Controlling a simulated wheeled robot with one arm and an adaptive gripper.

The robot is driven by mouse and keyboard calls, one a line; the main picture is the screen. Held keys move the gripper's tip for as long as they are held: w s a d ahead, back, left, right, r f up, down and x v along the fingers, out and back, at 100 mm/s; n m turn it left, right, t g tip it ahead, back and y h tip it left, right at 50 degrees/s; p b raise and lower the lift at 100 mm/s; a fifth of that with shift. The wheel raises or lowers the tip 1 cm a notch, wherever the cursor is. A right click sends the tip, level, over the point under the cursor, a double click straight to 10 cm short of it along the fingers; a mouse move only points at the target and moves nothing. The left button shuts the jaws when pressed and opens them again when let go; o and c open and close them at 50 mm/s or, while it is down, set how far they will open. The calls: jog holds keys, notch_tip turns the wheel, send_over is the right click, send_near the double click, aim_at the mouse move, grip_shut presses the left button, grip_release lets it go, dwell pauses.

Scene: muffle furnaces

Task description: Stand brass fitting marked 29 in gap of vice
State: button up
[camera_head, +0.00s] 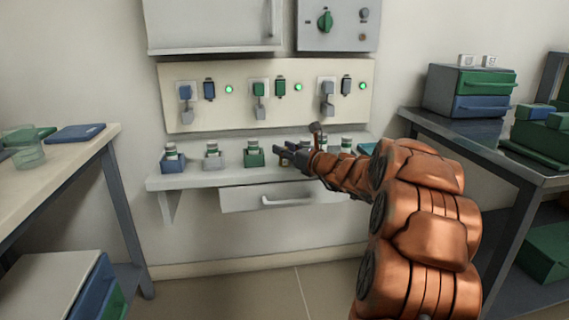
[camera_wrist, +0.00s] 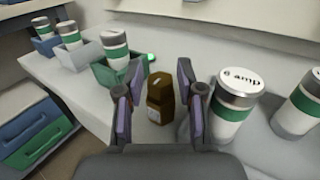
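My gripper (camera_wrist: 160,88) is open over a shelf, its two fingers apart. A small brown-gold, bottle-shaped piece (camera_wrist: 159,97) with a pale label stands between the fingers in the wrist view, with a gap on each side. I cannot read its label or tell whether it is the brass fitting marked 29. I see no vice I can make out in either view.
White-and-green cylinders stand close by: one marked 6 amp (camera_wrist: 233,100) right of my gripper, others in blue, grey and green holders to the left. A drawer (camera_head: 268,198) is under the shelf (camera_head: 190,180). A switch panel (camera_head: 205,120) is behind. Side tables flank it.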

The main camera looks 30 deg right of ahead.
grip_shut()
dwell(0.3)
dwell(0.4)
